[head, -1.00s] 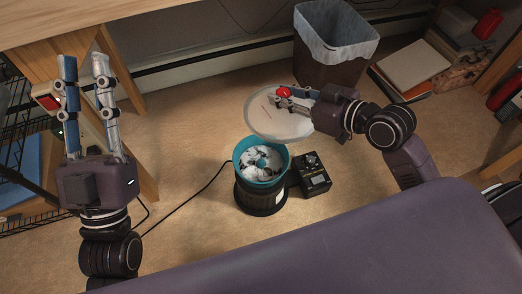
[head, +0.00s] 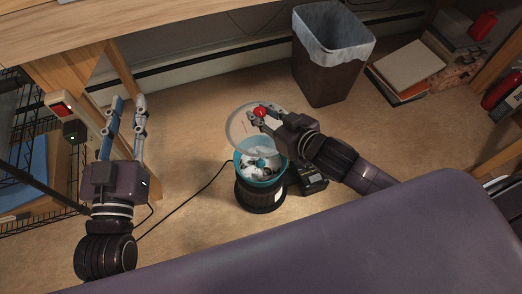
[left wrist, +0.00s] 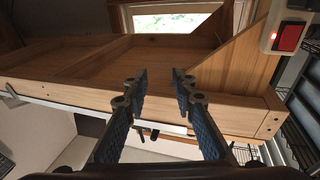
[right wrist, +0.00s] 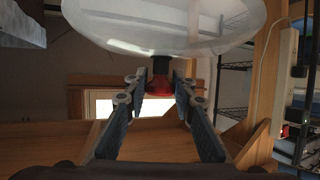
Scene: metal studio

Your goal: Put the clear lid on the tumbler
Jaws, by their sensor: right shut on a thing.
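The tumbler (head: 262,192) stands on the floor, dark below with a teal rim, and holds whitish lumps. The clear lid (head: 240,122) is a see-through disc with a red knob (head: 261,112). My right gripper (head: 258,117) is shut on the knob and holds the lid above the tumbler's back edge, a little to the left and tilted. In the right wrist view the lid (right wrist: 165,25) spans the top, with the knob (right wrist: 160,80) between the fingertips. My left gripper (head: 127,103) is open and empty, far left of the tumbler; its apart fingertips (left wrist: 160,80) show in its wrist view.
A control box (head: 312,180) sits right of the tumbler, partly behind my right arm. A black cord (head: 190,207) runs left from the tumbler. A lined bin (head: 332,70) stands at the back. A wooden bench post with a red switch (head: 62,106) is at left.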

